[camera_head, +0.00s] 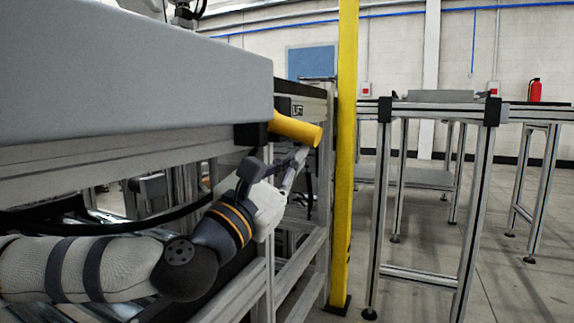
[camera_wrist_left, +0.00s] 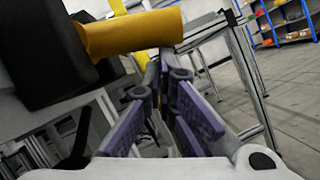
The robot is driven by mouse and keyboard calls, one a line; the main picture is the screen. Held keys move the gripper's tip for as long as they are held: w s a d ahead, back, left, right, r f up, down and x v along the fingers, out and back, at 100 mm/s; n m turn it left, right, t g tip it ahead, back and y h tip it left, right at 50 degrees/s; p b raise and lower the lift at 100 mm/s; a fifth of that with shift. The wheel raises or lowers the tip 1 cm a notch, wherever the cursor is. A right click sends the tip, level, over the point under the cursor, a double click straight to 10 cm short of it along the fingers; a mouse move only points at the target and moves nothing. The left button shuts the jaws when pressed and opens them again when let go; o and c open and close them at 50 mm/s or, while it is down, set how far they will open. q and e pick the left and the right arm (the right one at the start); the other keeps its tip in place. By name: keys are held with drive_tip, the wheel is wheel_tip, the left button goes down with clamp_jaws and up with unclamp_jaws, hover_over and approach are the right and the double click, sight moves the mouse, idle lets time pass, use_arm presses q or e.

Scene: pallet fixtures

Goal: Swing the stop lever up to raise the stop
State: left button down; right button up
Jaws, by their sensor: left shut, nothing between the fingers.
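The stop lever is a yellow round handle (camera_head: 297,129) on a black pivot block (camera_head: 252,134) at the end of the grey beam. It points right and slightly down in the head view. In the left wrist view the yellow handle (camera_wrist_left: 130,33) crosses the upper part, coming out of a dark block (camera_wrist_left: 45,50). My left gripper (camera_head: 301,154) is just below the handle, fingers pointing up toward its underside. Its purple-padded fingers (camera_wrist_left: 168,62) converge at the tips, with nothing between them. I cannot tell whether they touch the handle. The stop itself is not clearly visible. My right gripper is not in view.
A yellow post (camera_head: 345,150) stands close to the right of the handle. A large grey beam (camera_head: 130,85) fills the upper left above my arm. Metal frame rails (camera_head: 300,262) lie below. A metal-legged table (camera_head: 440,110) stands farther right, with open floor around it.

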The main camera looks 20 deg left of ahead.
sight(311, 130)
use_arm(q)
drive_tip(key=n+y, duration=0.1)
drive_tip(key=d+r+n, duration=0.1)
drive_tip(key=n, duration=0.1)
drive_tip(key=d+r+n+y, duration=0.1)
drive_tip(key=n, duration=0.1)
drive_tip(key=shift+t+y, duration=0.3)
drive_tip(key=shift+t, duration=0.1)
drive_tip(key=shift+r+n, duration=0.4)
drive_tip(key=shift+n, duration=0.1)
drive_tip(key=shift+d+r+p, duration=0.2)
drive_tip(key=shift+r+p, duration=0.3)
drive_tip(key=shift+r, duration=0.05)
drive_tip(key=shift+d+r+p, duration=0.2)
drive_tip(key=shift+r+p, duration=0.3)
drive_tip(key=shift+r, duration=0.15)
